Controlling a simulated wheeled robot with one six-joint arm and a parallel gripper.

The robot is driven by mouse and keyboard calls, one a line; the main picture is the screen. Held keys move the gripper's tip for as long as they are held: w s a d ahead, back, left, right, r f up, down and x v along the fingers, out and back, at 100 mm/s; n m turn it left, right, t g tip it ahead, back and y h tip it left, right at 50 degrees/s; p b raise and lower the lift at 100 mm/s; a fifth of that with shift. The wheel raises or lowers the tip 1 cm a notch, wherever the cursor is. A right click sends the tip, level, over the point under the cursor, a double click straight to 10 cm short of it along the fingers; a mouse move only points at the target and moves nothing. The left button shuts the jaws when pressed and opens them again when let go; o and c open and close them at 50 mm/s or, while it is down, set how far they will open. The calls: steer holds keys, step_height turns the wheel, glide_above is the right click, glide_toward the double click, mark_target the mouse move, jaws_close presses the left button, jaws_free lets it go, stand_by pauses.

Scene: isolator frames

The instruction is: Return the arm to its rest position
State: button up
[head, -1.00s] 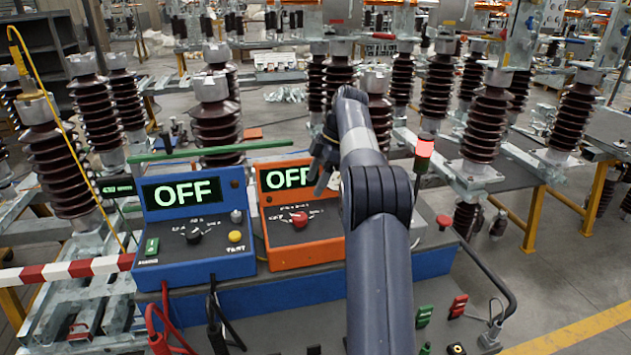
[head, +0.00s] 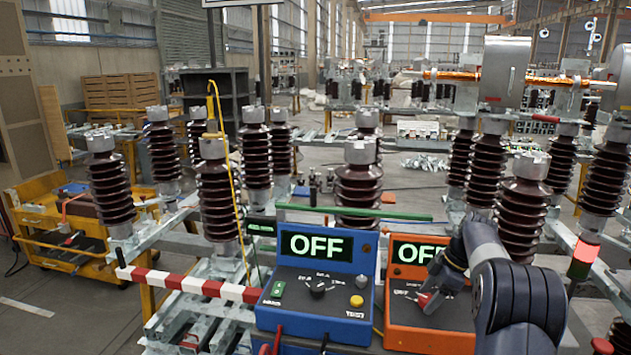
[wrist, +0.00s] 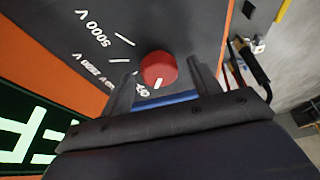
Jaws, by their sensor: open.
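My gripper (head: 438,288) is open in front of the orange box (head: 425,338), on the right of the head view. My arm comes in from the lower right. In the wrist view, the fingers (wrist: 162,76) stand apart on either side of the box's red knob (wrist: 158,69), with gaps between knob and fingers. I cannot tell how far the tips are from the panel. The knob's white mark points toward a partly hidden label. The orange box's display (head: 412,252) is lit green and partly covered by my gripper.
A blue box (head: 315,290) with an OFF display stands left of the orange one. A red-white barrier bar (head: 190,284) and a green bar (head: 350,213) are close by. Brown insulators (head: 358,190) stand behind.

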stand_by(0.4)
steer(key=w+v, duration=0.1)
steer(key=v, duration=1)
steer(key=x, duration=0.7)
steer(key=s+x, duration=0.1)
steer(key=x, duration=0.3)
steer(key=shift+f, duration=0.15)
steer(key=m+t+b, duration=0.1)
steer(key=m, duration=0.2)
steer(key=shift+s+b, duration=0.1)
steer(key=shift+b, duration=0.3)
steer(key=m+t, duration=0.1)
steer(key=m, duration=0.1)
steer(key=m+h+b, duration=0.1)
steer(key=m, duration=0.1)
steer(key=shift+s+a+m+t, duration=0.1)
steer(key=shift+a+m+t, duration=0.05)
steer(key=shift+m+t, duration=0.25)
steer(key=m+h, duration=0.1)
steer(key=m, duration=0.3)
steer(key=shift+a+t+h+b, duration=0.1)
steer(key=shift+t+h+b, duration=0.2)
steer(key=shift+h, duration=0.1)
steer(key=m, duration=0.2)
steer(key=m+h, duration=0.1)
steer(key=m, duration=0.1)
steer(key=shift+a+h, duration=0.1)
steer(key=shift+h, duration=0.2)
steer(key=shift+v, duration=2.15)
steer(key=shift+s, duration=0.1)
